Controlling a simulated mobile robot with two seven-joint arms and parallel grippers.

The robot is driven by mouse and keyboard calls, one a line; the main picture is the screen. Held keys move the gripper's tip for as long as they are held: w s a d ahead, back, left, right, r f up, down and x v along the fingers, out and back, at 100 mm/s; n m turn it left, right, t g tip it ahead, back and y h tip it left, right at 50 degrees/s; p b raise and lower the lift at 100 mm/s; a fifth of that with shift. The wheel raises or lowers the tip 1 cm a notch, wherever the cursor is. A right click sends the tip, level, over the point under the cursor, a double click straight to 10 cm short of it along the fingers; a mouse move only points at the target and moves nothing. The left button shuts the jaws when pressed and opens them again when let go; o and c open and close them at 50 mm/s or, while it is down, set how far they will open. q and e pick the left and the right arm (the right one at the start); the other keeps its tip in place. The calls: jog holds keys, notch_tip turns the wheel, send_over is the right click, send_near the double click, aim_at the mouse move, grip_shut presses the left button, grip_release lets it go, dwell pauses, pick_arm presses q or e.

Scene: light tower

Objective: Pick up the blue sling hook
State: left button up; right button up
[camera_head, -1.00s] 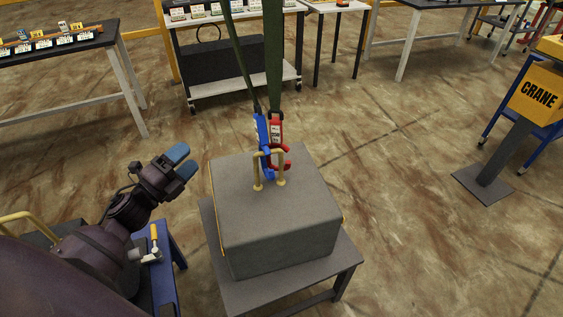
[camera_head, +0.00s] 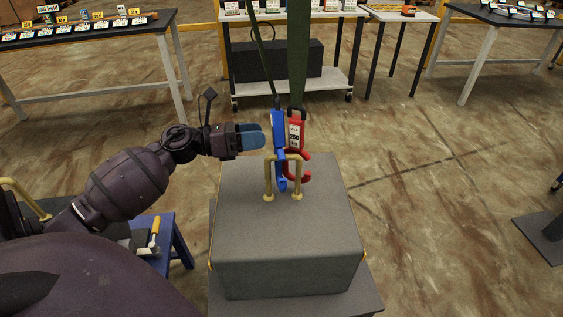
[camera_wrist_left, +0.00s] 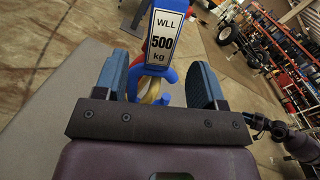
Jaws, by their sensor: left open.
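The blue sling hook (camera_head: 279,135) hangs from a dark green strap above the grey block (camera_head: 288,235), at the yellow lifting handle (camera_head: 269,180) on its top. The red hook (camera_head: 297,140) hangs just right of it. My left gripper (camera_head: 262,137) is open beside the blue hook on its left. In the left wrist view the blue hook (camera_wrist_left: 165,45), labelled WLL 500 kg, stands between and beyond the two open blue fingers (camera_wrist_left: 158,80). Whether the fingers touch it I cannot tell. The hook's lower part is partly behind the handle. My right gripper is not in view.
The block rests on a low grey table (camera_head: 345,300). A blue stand (camera_head: 178,243) with a yellow-handled tool is at the lower left. Display tables (camera_head: 100,35) line the back.

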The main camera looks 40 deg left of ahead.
aim_at(273, 138)
pick_arm(q)
jog(key=w+d, duration=0.1)
jog(key=w, duration=0.1)
jog(key=w+d+f, duration=0.1)
jog(key=d, duration=0.1)
jog(key=shift+w+d+f+b, duration=0.1)
jog(key=shift+w+d+b, duration=0.2)
jog(key=shift+w+b, duration=0.05)
jog(key=shift+w+d, duration=0.15)
jog(key=shift+w, duration=0.05)
jog(key=c, duration=1.1)
jog(key=shift+r, duration=0.25)
